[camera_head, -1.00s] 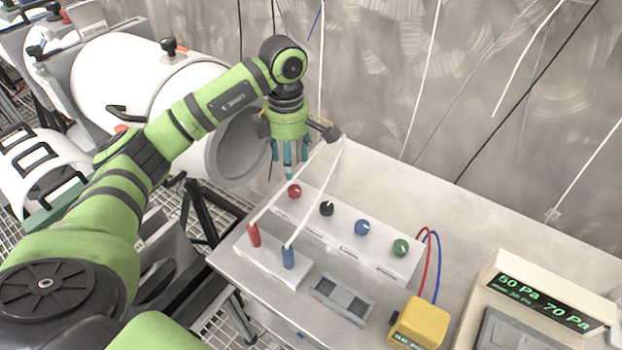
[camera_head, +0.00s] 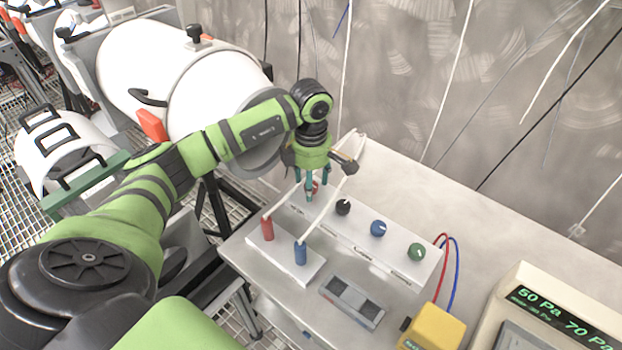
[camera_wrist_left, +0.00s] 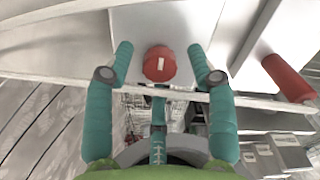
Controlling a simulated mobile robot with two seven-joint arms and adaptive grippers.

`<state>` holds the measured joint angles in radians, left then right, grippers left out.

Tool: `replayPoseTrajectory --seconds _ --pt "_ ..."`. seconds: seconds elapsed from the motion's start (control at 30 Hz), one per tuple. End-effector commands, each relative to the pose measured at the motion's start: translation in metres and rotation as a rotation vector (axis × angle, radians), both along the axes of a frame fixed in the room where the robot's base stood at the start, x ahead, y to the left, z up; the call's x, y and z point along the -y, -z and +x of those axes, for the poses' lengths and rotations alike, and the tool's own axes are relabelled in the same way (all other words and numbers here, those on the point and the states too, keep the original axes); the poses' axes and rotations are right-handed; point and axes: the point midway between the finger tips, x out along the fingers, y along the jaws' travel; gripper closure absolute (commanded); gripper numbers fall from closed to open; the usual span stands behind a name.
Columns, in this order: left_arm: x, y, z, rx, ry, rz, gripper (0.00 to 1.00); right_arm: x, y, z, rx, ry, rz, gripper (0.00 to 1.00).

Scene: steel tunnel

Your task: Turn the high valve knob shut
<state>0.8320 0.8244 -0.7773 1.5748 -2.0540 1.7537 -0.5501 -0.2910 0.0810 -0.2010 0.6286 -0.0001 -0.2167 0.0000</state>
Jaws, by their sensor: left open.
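A row of knobs sits on the white panel box (camera_head: 372,243). The red knob (camera_head: 314,187) is at its left end, partly hidden behind my left gripper's fingers. The black knob (camera_head: 343,207), blue knob (camera_head: 378,228) and green knob (camera_head: 417,251) follow to the right. Their labels are too small to read, so I cannot tell which is the high valve knob. My left gripper (camera_head: 307,196) is open and points down at the red knob. In the left wrist view the red knob (camera_wrist_left: 160,65) lies between the spread fingertips, with gaps on both sides. My right gripper is not in view.
A small white box with a red handle (camera_head: 267,229) and a blue handle (camera_head: 300,252) stands in front, with white cables rising past my gripper. A yellow gauge (camera_head: 436,327) and a display unit (camera_head: 555,320) are at the right. White cylinders (camera_head: 215,100) stand behind left.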

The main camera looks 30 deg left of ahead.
Motion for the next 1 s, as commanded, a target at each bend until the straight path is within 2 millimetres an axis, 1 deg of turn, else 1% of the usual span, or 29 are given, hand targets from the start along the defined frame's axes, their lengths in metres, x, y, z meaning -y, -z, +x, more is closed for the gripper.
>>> replayPoseTrajectory --seconds 0.07,0.1,0.17,0.2,0.23,0.4,0.67,0.87,1.0 --pt "0.0 0.0 0.0 0.0 0.0 0.0 0.44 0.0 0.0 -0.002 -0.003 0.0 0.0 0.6" --pt "0.0 0.0 0.0 0.0 0.0 0.0 0.48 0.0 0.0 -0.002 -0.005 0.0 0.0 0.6" --pt "0.0 0.0 0.0 0.0 0.0 0.0 0.72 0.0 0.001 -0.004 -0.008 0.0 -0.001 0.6" --pt "0.0 0.0 0.0 0.0 0.0 0.0 0.88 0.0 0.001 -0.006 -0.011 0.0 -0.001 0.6" --pt "0.0 0.0 0.0 -0.001 0.0 0.0 1.0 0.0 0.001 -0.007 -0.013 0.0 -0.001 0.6" --pt "0.0 0.0 0.0 -0.002 0.0 0.001 1.0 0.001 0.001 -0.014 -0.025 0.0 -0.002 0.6" --pt "-0.001 0.001 -0.001 -0.003 -0.046 0.002 1.0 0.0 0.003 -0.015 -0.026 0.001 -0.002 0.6" --pt "-0.001 0.001 -0.001 -0.003 -0.162 0.004 1.0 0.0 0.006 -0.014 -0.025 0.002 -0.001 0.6" --pt "-0.001 0.001 -0.001 -0.004 -0.281 0.003 1.0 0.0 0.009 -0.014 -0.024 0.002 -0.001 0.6"
